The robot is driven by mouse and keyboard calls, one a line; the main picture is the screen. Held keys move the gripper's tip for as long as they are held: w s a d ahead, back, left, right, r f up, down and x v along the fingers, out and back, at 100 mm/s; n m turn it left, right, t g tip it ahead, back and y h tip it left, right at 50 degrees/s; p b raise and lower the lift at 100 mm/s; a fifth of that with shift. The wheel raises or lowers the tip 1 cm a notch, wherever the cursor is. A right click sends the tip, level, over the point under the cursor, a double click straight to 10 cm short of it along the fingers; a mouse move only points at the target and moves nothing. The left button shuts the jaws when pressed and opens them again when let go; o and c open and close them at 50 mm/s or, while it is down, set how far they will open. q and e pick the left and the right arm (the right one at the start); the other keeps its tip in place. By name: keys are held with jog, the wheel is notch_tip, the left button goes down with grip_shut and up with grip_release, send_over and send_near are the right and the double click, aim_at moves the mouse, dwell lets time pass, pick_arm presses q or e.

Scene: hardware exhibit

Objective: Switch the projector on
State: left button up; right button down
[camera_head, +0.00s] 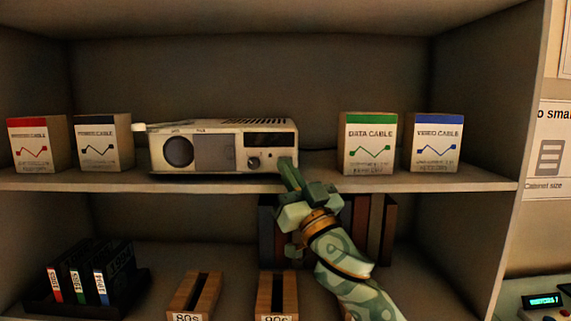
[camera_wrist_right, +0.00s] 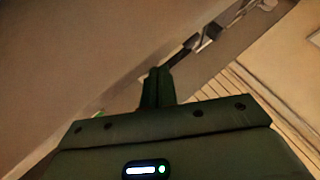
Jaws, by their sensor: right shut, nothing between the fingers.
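The projector (camera_head: 222,148) is a pale box on the upper shelf, with a round dark lens at its left front, a grey panel in the middle and a dark strip at the right. A small dark knob (camera_head: 254,163) sits below that strip. My right gripper (camera_head: 287,164) is shut and empty, its fingertips at the projector's lower right front corner, just right of the knob. I cannot tell whether they touch. The shut fingers also show in the right wrist view (camera_wrist_right: 158,88). My left gripper is not in view.
On the upper shelf (camera_head: 80,181), two boxes (camera_head: 37,145) stand left of the projector. A data cable box (camera_head: 368,145) and a video cable box (camera_head: 435,145) stand to its right. Below are dark binders (camera_head: 88,275) and wooden holders (camera_head: 277,296). A cabinet wall (camera_head: 490,110) bounds the right.

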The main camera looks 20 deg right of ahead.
jog(key=shift+w, duration=0.15)
dwell(0.4)
jog(key=shift+s+a+p, duration=0.15)
jog(key=shift+s+p, duration=0.15)
jog(key=shift+s, duration=0.3)
jog(key=shift+s, duration=0.1)
jog(key=s, duration=0.2)
jog(key=s+a+p, duration=0.1)
jog(key=s+p, duration=0.1)
jog(key=s, duration=0.1)
jog(key=shift+s+a, duration=0.3)
